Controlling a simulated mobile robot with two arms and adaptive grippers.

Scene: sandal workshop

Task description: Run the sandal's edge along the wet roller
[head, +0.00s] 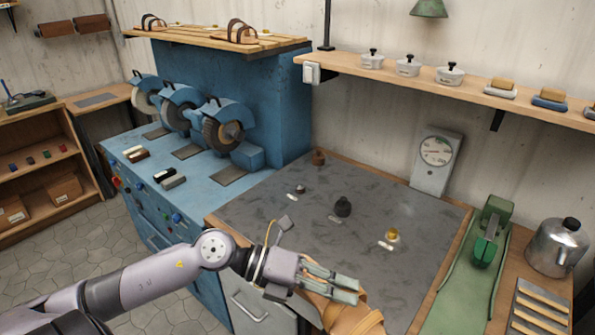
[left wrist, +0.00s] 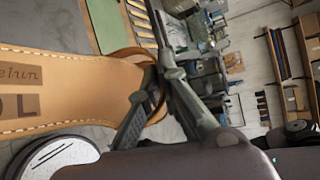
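The tan leather sandal (head: 352,316) is at the bottom edge of the head view, partly cut off. In the left wrist view its stitched sole (left wrist: 60,92) with stamped letters fills the left side. My left gripper (head: 345,288) is shut on the sandal's strap (left wrist: 154,92), which shows between the fingers in the wrist view. The sandal is held at the front of the grey worktop. I cannot identify the wet roller for certain; a green bench device (head: 488,236) stands at the right. My right gripper is not in view.
Blue grinding machines (head: 222,125) stand at the left. A metal pot (head: 557,248) and a dial gauge (head: 437,158) are at the right.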

